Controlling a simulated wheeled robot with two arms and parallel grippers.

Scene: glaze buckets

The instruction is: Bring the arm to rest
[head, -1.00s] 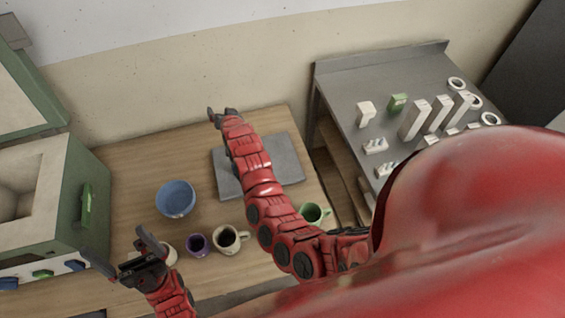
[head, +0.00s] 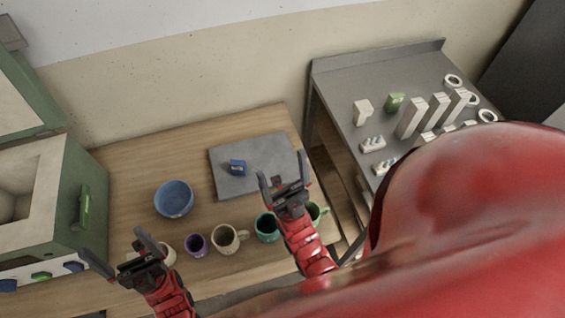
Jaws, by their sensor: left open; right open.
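My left gripper (head: 124,254) is open and empty at the front left of the wooden table, just in front of a whitish cup (head: 167,256) that it partly hides. My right gripper (head: 284,180) is open and empty, its fingers pointing up the picture. It appears over the front right part of the grey slab (head: 226,187). The red wrist below it lies between a teal mug (head: 266,228) and a green mug (head: 317,212), partly hiding the green one. A small blue block (head: 238,168) lies on the slab, apart from both grippers.
A blue bowl (head: 174,199), a purple cup (head: 195,244) and a cream mug (head: 228,238) stand on the wooden table (head: 125,170). A green and white kiln-like box (head: 50,205) stands at left. A grey metal table (head: 340,82) with white pieces and a green block (head: 395,103) is at right.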

